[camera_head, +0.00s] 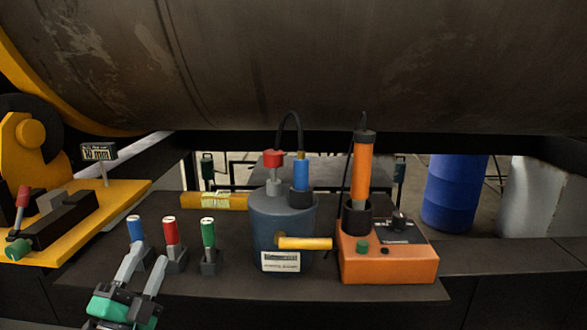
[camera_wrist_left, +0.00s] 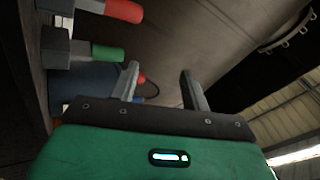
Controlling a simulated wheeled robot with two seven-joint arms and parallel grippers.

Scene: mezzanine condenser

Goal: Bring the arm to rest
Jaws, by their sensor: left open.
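My left gripper (camera_head: 143,277) is low at the left front of the dark bench (camera_head: 225,283). Its two grey fingers are apart and nothing shows between them. In the head view its left finger overlaps the area just below the blue-topped holder (camera_head: 137,228); I cannot tell whether they touch. In the left wrist view the gripper (camera_wrist_left: 158,80) is also open and empty, with the red-topped piece (camera_wrist_left: 124,11) and the green-topped piece (camera_wrist_left: 107,52) at the upper left. My right gripper is in neither view.
Red-topped (camera_head: 170,232) and green-topped (camera_head: 208,233) holders stand beside the blue one. A blue-grey pot (camera_head: 268,222) with a yellow handle and an orange unit (camera_head: 400,262) stand further right. A yellow stand (camera_head: 110,200) is at left. A large tank (camera_head: 300,65) hangs above.

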